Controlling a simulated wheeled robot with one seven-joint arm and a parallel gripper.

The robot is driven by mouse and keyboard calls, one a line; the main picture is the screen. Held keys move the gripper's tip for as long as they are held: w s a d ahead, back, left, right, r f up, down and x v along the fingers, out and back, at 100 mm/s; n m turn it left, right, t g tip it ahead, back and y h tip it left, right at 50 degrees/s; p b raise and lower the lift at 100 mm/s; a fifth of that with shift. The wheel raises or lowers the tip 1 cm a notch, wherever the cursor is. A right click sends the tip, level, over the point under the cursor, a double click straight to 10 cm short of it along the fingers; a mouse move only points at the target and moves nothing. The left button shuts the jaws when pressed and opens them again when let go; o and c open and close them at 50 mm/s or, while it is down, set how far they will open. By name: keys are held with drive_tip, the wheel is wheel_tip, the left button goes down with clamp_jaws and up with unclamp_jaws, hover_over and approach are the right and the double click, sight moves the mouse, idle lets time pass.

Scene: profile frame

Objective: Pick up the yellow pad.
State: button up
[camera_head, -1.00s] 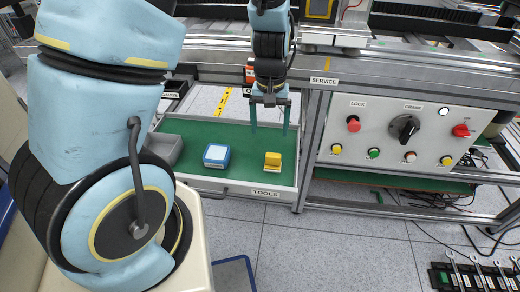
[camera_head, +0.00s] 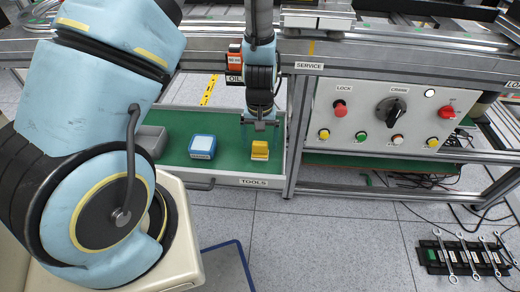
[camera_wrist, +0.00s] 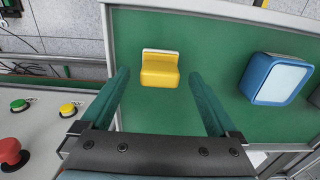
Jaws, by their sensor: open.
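The yellow pad (camera_head: 260,149) is a small block with a raised back and a pale edge. It sits on the green floor of the open tools drawer (camera_head: 232,160), near its right end. It also shows in the wrist view (camera_wrist: 160,72), upper middle. My gripper (camera_head: 261,128) points down above the pad, apart from it as far as I can tell. In the wrist view its two green fingers are spread wide, one on each side of the pad in the picture, with nothing between them touching. The exact height gap is hard to judge.
A blue box with a pale top (camera_head: 202,147) lies left of the pad in the drawer. A grey bin (camera_head: 150,140) is at the drawer's left. A control panel (camera_head: 385,115) with buttons stands to the right. Wrenches (camera_head: 465,258) lie on a black holder on the floor.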

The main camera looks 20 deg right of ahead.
sight(260, 143)
drive_tip(key=shift+f, duration=0.55)
drive_tip(key=c, duration=1.5)
wheel_tip(260, 143, up, 10)
drive_tip(key=shift+r, duration=0.1)
